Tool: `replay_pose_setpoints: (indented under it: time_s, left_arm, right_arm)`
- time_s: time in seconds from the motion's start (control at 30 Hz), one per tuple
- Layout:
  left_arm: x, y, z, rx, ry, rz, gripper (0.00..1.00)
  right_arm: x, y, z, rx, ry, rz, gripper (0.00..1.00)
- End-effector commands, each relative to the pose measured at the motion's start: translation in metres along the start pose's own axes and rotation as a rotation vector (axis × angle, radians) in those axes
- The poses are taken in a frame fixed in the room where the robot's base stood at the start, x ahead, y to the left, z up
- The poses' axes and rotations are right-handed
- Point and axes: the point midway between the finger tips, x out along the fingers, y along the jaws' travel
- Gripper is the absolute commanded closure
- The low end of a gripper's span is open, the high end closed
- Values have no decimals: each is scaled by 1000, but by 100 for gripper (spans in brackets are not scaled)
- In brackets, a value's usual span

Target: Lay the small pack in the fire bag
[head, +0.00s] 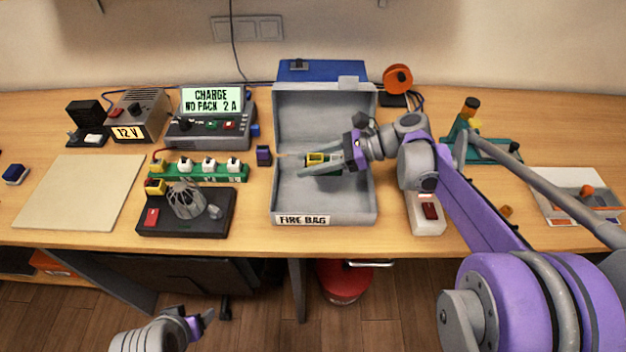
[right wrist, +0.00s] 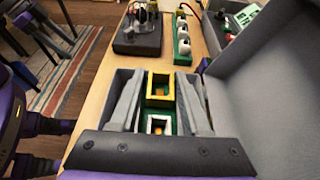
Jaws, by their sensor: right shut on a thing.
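The fire bag (head: 322,218) is an open grey box with its lid raised at the back and a "FIRE BAG" label on its front. My right gripper (head: 322,162) reaches into its outline from the right. It is shut on the small pack (head: 315,158), a green block with a yellow-rimmed socket. In the right wrist view the pack (right wrist: 160,88) sits between both fingers, with a second, white-rimmed socket nearer me. How high the pack is over the bag floor is unclear. My left gripper (head: 205,320) is low at the bottom, away from the bench; its jaws are unclear.
A small dark purple block (head: 264,156) stands just left of the bag. Left of it are a green strip with white plugs (head: 198,171), a black base with a wire cage (head: 186,212) and the charger (head: 210,130). A white switch box (head: 427,214) stands right of the bag.

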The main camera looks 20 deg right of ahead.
Motion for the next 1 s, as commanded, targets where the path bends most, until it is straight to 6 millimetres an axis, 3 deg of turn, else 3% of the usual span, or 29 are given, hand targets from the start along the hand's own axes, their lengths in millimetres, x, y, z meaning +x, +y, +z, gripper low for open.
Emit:
replay_pose_setpoints:
  time_s: [0.1, 0.5, 1.0]
  left_arm:
    - [2, 0, 2, 0, -1, 0, 28]
    - [6, 0, 4, 0, -2, 0, 28]
    - [11, 0, 7, 0, -4, 0, 28]
  right_arm:
    - [8, 0, -19, 0, 0, 0, 100]
    - [24, 0, -58, 0, 0, 0, 100]
    - [28, 0, -67, 1, 0, 0, 100]
